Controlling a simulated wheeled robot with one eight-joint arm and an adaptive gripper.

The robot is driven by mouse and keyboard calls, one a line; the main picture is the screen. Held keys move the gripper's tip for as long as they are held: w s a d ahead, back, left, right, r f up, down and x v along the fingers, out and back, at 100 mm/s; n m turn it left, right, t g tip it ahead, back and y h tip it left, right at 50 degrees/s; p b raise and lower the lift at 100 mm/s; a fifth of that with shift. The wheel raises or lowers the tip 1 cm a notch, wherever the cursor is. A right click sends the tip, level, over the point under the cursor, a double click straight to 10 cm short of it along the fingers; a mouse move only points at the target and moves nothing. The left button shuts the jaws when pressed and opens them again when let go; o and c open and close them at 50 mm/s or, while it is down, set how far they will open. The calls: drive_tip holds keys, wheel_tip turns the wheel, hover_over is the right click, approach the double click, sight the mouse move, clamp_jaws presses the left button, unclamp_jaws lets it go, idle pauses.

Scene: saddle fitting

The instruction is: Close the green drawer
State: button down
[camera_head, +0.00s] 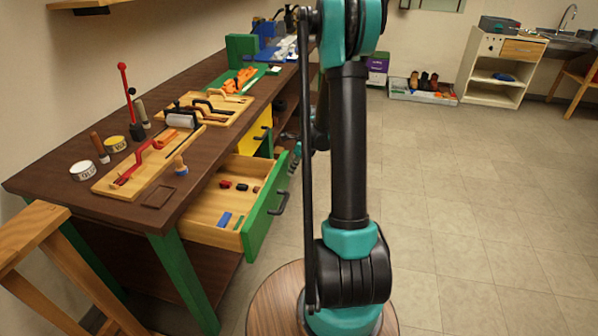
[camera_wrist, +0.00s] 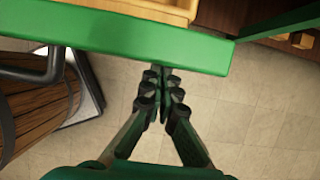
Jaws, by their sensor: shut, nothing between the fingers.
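The green drawer (camera_head: 268,205) is pulled out from the workbench, with its wooden inside and a black handle (camera_head: 280,203) showing in the head view. Blue, red and dark small pieces lie in it. In the wrist view the drawer's green front (camera_wrist: 130,42) crosses the top, with the dark handle (camera_wrist: 52,68) at the left. My gripper (camera_wrist: 160,95) is shut and empty, its fingertips close to the lower edge of the green front. I cannot tell whether they touch it. In the head view my arm hides most of the gripper area.
The workbench (camera_head: 215,85) carries wooden boards with red and black clamps, tins and a green-and-blue vise. A yellow drawer (camera_head: 252,139) sits beyond the green one. A wooden stool (camera_head: 35,235) stands at front left. The tiled floor (camera_head: 470,220) at right is clear.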

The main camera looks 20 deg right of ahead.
drive_tip(key=w+a, duration=0.3)
drive_tip(key=a, duration=0.3)
drive_tip(key=w+a, duration=0.4)
drive_tip(key=a, duration=0.3)
drive_tip(key=w+a, duration=0.4)
drive_tip(key=a, duration=0.2)
drive_tip(key=shift+a, duration=0.15)
drive_tip(key=shift+w, duration=0.1)
